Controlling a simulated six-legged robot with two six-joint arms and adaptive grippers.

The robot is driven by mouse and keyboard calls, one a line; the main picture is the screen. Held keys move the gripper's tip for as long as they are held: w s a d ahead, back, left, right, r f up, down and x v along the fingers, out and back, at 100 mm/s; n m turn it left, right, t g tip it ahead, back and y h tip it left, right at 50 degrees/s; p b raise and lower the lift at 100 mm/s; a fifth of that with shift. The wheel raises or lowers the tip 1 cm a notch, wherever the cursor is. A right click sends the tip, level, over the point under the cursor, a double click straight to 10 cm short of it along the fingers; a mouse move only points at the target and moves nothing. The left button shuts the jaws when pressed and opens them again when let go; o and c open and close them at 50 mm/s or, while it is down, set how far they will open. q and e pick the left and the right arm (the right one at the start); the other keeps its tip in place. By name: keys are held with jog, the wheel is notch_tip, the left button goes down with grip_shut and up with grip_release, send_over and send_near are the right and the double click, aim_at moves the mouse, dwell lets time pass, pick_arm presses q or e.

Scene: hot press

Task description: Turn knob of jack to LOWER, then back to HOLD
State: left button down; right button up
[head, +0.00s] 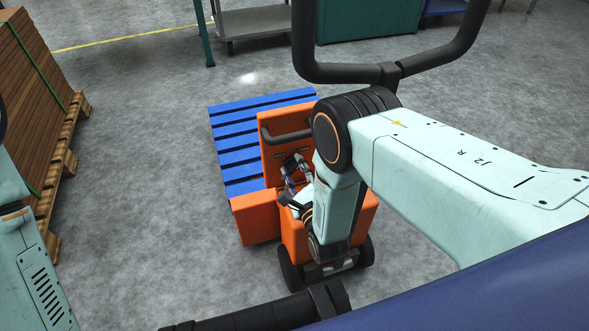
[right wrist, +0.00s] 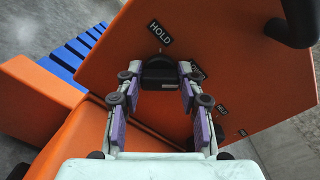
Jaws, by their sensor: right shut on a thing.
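The orange jack (head: 262,216) stands on the floor in the middle of the head view. Its orange panel (right wrist: 235,65) fills much of the right wrist view. A black knob (right wrist: 158,75) sits on this panel below a black HOLD label (right wrist: 160,32). Further labels run down to the right; the one beside the right finger is partly hidden and I cannot read it. My right gripper (right wrist: 158,93) is shut on the knob, one purple-padded finger on each side. In the head view it (head: 295,172) is partly hidden by my right arm. My left gripper is out of view.
A blue slatted pallet (head: 232,128) lies behind the jack. Stacked brown boards (head: 38,85) on a wooden pallet stand at the left. A grey cart (head: 255,24) is at the back. Floor left of the jack is clear.

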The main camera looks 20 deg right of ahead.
jog(key=c, duration=0.4)
jog(key=shift+n, duration=0.4)
jog(key=n+p, duration=0.1)
jog(key=n, duration=0.1)
jog(key=shift+n, duration=0.4)
jog(key=n, duration=0.2)
jog(key=n+p, duration=0.1)
jog(key=n, duration=0.1)
jog(key=shift+f+n, duration=0.2)
jog(key=shift+n, duration=0.1)
jog(key=n, duration=0.4)
jog(key=shift+f+n, duration=0.1)
jog(key=shift+n, duration=0.2)
jog(key=n, duration=0.4)
jog(key=shift+f+n, duration=0.1)
jog(key=shift+n, duration=0.6)
